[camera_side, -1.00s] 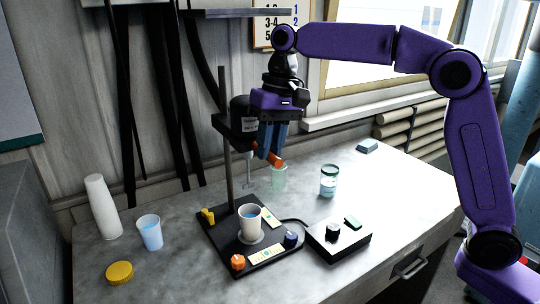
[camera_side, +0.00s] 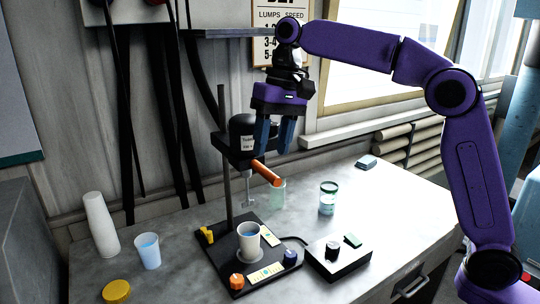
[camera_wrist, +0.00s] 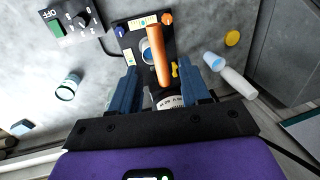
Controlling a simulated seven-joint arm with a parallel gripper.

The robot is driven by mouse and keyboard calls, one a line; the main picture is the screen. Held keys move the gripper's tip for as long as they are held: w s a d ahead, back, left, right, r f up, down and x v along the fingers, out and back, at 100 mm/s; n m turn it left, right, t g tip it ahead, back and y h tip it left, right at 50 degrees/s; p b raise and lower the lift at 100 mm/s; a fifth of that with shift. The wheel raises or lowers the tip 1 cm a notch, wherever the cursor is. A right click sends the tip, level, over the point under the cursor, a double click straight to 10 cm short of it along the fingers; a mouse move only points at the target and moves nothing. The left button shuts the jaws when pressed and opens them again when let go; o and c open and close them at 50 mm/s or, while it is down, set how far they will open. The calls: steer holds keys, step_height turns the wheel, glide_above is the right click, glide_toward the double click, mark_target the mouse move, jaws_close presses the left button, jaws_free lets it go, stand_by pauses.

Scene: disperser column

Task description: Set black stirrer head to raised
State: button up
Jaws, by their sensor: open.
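The black stirrer head (camera_side: 243,140) is on a vertical pole (camera_side: 227,170), with its paddle (camera_side: 248,197) hanging above a cup of blue liquid (camera_side: 249,240). The paddle looks clear of the cup's rim. An orange handle (camera_side: 266,173) sticks out from the head. My gripper (camera_side: 273,151) is open and empty above the handle. In the wrist view, the handle (camera_wrist: 161,55) lies between the two blue fingers of my gripper (camera_wrist: 158,69), without visible contact. The head (camera_wrist: 170,102) is partly hidden by my gripper there.
The black base (camera_side: 222,258) carries yellow, orange and dark knobs. A control box (camera_side: 340,265) is at its right. A greenish beaker (camera_side: 278,193) and a jar (camera_side: 328,198) stand behind. White cups (camera_side: 101,224), a blue-filled cup (camera_side: 148,251) and a yellow lid (camera_side: 116,291) are at left.

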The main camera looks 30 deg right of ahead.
steer(key=shift+d+r, duration=0.2)
steer(key=shift+r, duration=0.65)
steer(key=shift+d+r, duration=0.15)
steer(key=shift+r, duration=0.7)
steer(key=shift+s+f, duration=0.1)
steer(key=s+d+f+n, duration=0.4)
steer(key=s+f, duration=0.3)
steer(key=s, duration=0.3)
steer(key=s+d+f+n+h, duration=0.1)
steer(key=s+d+f+n, duration=0.3)
steer(key=s, duration=0.7)
steer(key=s+d+f+n, duration=0.4)
steer(key=s+d+f, duration=0.3)
steer(key=s+f, duration=0.3)
steer(key=shift+s+d+f+n+h, duration=0.15)
steer(key=shift+s+d+n+h, duration=0.2)
steer(key=shift+s, duration=0.3)
